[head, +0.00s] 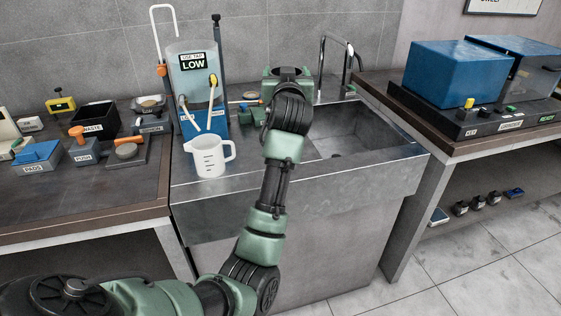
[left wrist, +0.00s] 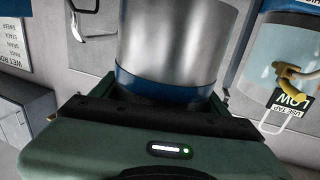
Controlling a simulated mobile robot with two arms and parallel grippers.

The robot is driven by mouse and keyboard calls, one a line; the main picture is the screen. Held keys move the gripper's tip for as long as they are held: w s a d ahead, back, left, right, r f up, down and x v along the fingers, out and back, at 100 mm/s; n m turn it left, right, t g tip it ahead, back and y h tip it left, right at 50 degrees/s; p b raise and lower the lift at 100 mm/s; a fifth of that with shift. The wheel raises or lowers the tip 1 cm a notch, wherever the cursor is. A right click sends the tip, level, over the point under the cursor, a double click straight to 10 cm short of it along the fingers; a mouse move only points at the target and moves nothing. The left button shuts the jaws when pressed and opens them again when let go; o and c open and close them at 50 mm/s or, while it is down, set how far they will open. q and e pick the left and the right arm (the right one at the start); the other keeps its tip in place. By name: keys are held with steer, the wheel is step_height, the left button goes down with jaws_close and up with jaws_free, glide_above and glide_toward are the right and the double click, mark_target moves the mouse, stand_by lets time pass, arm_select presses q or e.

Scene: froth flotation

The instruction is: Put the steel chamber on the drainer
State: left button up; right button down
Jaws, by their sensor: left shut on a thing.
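The steel chamber (left wrist: 178,40) is a shiny grey cylinder with a blue band at its base, large in the left wrist view. My left gripper (left wrist: 160,100) is shut on it around the blue band. In the head view my left gripper (head: 288,74) is above the back of the sink counter, left of the tap. There the arm and wrist hide most or all of the chamber. I cannot clearly pick out the drainer; the arm covers part of the counter left of the basin. My right gripper is in neither view.
The sink basin (head: 352,145) lies right of my arm, with a curved tap (head: 340,60) behind. A white jug (head: 209,157) and a clear tank (head: 193,75) marked LOW stand to the left. A blue box (head: 452,72) is on the right bench.

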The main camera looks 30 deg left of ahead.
arm_select(q)
steer(key=shift+y, duration=0.3)
steer(key=shift+w+a+f+b, duration=0.15)
steer(key=shift+a+f, duration=0.15)
steer(key=shift+f, duration=2.55)
steer(key=shift+w+a+f+b, duration=0.15)
steer(key=shift+w+a+f, duration=0.1)
steer(key=shift+f, duration=2.65)
steer(key=shift+w+a+f+b, duration=0.15)
steer(key=shift+a+f, duration=0.15)
steer(key=shift+f, duration=2.55)
steer(key=shift+s, duration=0.1)
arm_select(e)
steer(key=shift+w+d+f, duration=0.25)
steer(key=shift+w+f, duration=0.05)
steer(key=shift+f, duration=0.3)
arm_select(q)
steer(key=o, duration=2.1)
steer(key=shift+f, duration=0.15)
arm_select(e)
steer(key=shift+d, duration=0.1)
arm_select(q)
steer(key=shift+s, duration=0.1)
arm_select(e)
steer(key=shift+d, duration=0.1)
